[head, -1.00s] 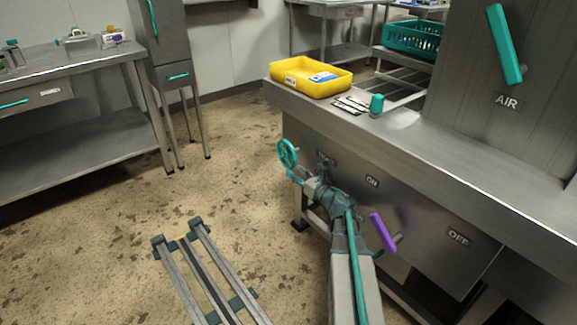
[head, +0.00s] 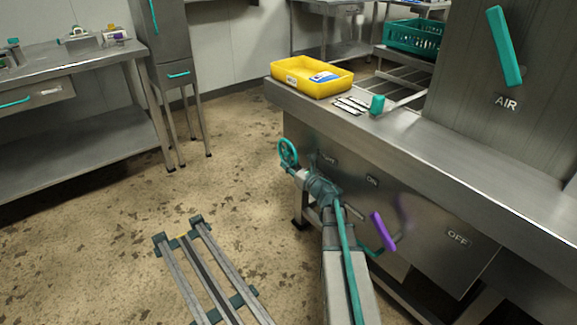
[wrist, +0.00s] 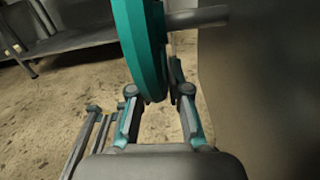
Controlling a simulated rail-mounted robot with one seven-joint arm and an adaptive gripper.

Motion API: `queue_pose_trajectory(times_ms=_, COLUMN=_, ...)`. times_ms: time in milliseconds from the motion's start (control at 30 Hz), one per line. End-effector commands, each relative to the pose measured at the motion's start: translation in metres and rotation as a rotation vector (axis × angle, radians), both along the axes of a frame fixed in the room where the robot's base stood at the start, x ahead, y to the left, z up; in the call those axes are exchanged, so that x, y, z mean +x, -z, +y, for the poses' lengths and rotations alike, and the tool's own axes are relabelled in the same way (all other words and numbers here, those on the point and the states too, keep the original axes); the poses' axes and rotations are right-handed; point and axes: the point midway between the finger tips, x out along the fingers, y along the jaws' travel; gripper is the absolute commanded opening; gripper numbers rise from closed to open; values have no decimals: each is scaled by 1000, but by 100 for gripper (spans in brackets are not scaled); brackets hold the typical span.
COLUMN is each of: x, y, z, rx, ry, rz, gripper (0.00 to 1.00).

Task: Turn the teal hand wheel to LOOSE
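The teal hand wheel (head: 288,152) stands on the front side of the steel cabinet, at its left end. In the wrist view the wheel's rim (wrist: 137,35) rises steeply between my fingers, with a grey shaft (wrist: 196,17) running right from it. My gripper (head: 292,168) is at the lower part of the wheel. The label (head: 327,160) beside the wheel is partly hidden and unreadable.
A purple lever (head: 383,231) sits on the cabinet front between ON and OFF labels. A yellow tray (head: 310,88) and a teal knob (head: 377,105) are on the counter above. A teal AIR handle (head: 505,46) is at upper right. Open floor lies left of the wheel.

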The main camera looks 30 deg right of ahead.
Motion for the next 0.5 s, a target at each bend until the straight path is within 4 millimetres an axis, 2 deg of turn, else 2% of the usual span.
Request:
queue_pose_trajectory(times_ms=267, x=-1, y=-3, z=0, rx=-2, ry=-1, rz=9, gripper=0)
queue_pose_trajectory(times_ms=500, x=-4, y=-8, z=-1, rx=-16, ry=-1, rz=84, gripper=0)
